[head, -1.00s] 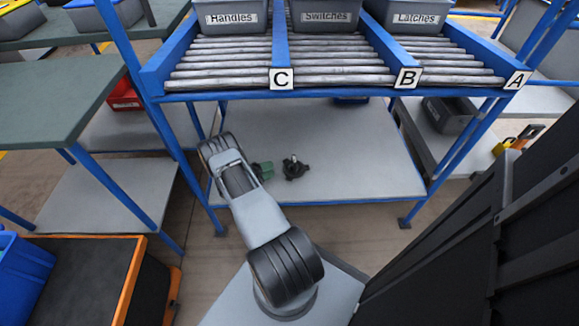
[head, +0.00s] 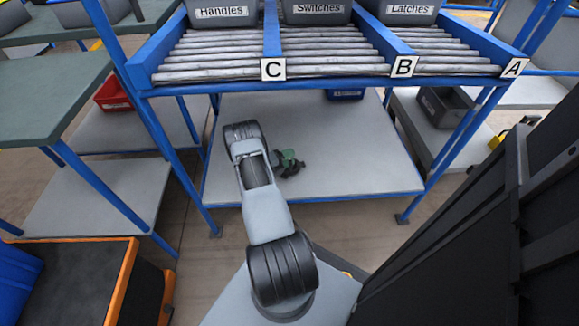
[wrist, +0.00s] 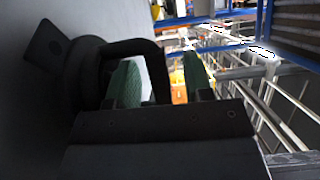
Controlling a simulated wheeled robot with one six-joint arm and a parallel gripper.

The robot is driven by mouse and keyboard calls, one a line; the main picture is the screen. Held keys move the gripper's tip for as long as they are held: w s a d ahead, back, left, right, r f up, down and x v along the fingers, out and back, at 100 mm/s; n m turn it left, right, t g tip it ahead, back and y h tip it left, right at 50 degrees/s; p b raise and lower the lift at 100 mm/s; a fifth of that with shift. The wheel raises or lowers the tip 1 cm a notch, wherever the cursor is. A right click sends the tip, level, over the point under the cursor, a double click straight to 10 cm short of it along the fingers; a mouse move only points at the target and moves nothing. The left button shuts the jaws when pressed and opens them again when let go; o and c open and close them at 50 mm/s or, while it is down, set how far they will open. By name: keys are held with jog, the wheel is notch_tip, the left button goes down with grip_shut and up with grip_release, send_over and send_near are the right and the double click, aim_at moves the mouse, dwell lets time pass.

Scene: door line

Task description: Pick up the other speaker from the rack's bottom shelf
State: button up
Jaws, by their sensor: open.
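A black speaker (head: 291,171) sits on the rack's grey bottom shelf (head: 350,170), left of the middle. In the wrist view the speaker (wrist: 90,68) shows a square plate, a rounded body and a bracket-like arch. My gripper (head: 286,158) is low over the shelf, at the speaker, and partly hides it in the head view. In the wrist view my gripper (wrist: 160,78) has its two green-padded fingers apart. One side of the arch appears between them, and the left finger shows through the arch. I cannot tell whether a finger touches the speaker.
Roller lanes with grey bins, such as the Switches bin (head: 316,12), run above the shelf. Blue rack posts (head: 172,150) stand at the sides. A blue bin (head: 345,95) is at the shelf's back. The shelf's right part is clear.

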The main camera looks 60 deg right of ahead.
grip_shut()
dwell(0.5)
jog(key=shift+r, duration=0.1)
